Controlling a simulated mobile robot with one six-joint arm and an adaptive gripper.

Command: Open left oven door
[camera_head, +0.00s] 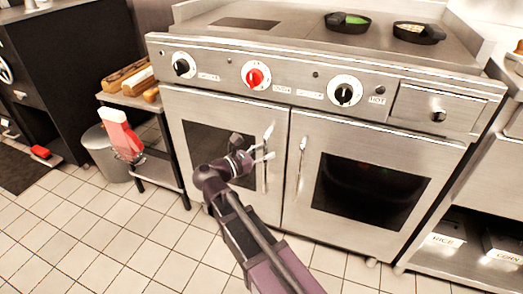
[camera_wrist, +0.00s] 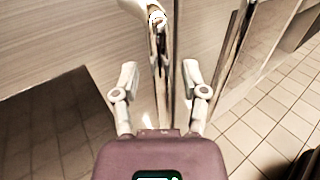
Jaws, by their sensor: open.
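The left oven door (camera_head: 222,112) is steel with a dark window and looks shut in the head view. Its upright metal handle (camera_head: 264,178) is near the door's right edge. My gripper (camera_head: 269,150) is in front of this door at the handle, with its two fingers spread. In the wrist view the handle (camera_wrist: 159,50) runs down between the open fingers of my gripper (camera_wrist: 160,73), and neither finger is visibly pressed on it. My arm hides the lower part of the door and some of its window.
The right oven door (camera_head: 375,150), with its own handle (camera_head: 301,160), stands shut beside it. Knobs, one a red knob (camera_head: 255,77), line the panel above. A small shelf table (camera_head: 158,185) and grey bin (camera_head: 103,150) stand left. The tiled floor (camera_head: 80,235) in front is clear.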

